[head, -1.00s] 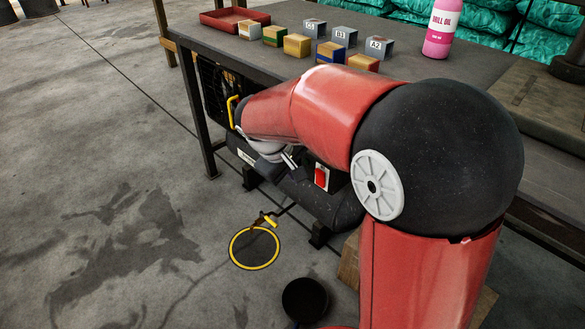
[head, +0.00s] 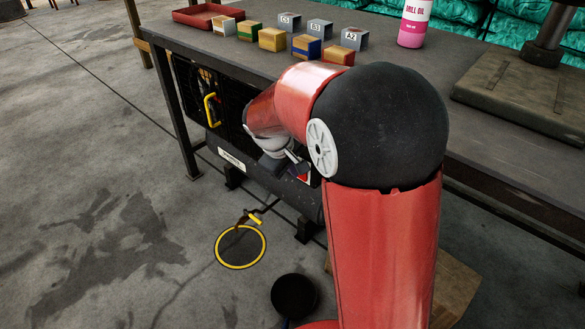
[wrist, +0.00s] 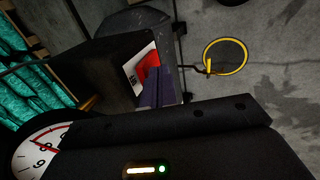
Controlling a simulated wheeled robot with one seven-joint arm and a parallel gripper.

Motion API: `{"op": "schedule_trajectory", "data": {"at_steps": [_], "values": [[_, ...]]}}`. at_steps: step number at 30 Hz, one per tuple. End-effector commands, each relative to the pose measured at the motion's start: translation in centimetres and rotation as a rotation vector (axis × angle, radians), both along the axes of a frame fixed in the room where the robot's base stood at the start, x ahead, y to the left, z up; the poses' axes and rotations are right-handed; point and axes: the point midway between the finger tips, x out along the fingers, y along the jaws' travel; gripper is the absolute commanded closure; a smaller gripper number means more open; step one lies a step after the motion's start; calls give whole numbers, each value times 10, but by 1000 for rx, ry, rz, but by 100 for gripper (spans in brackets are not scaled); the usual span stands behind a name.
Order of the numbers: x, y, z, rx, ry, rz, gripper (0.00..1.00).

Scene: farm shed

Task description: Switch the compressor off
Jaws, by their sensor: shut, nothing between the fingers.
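The compressor (head: 228,158) stands under the workbench, a dark tank with a white label and a yellow handle. Its red switch (head: 304,178) sits on a pale plate, partly hidden by my gripper (head: 298,166) in the head view. In the wrist view the red switch (wrist: 146,62) shows on its white plate on the side of a dark box. My gripper's fingers (wrist: 158,76) are shut and empty. Their tips overlap the switch's lower right part in the wrist view; I cannot tell whether they touch it. The rocker's position is unclear.
The workbench (head: 245,62) above carries a red tray (head: 208,16), several small blocks and a pink oil bottle (head: 414,24). A round gauge (wrist: 40,145) shows in the wrist view. A yellow-rimmed disc (head: 240,247) and a black round object (head: 295,296) lie below on the floor.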

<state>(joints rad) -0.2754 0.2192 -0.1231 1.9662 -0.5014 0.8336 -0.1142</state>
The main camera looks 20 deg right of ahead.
Motion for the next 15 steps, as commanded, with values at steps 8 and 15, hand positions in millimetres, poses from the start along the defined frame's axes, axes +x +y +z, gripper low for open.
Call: {"op": "schedule_trajectory", "data": {"at_steps": [8,15], "values": [[6,-8,5,76,55,0,100],[6,-8,4,74,52,0,100]]}}
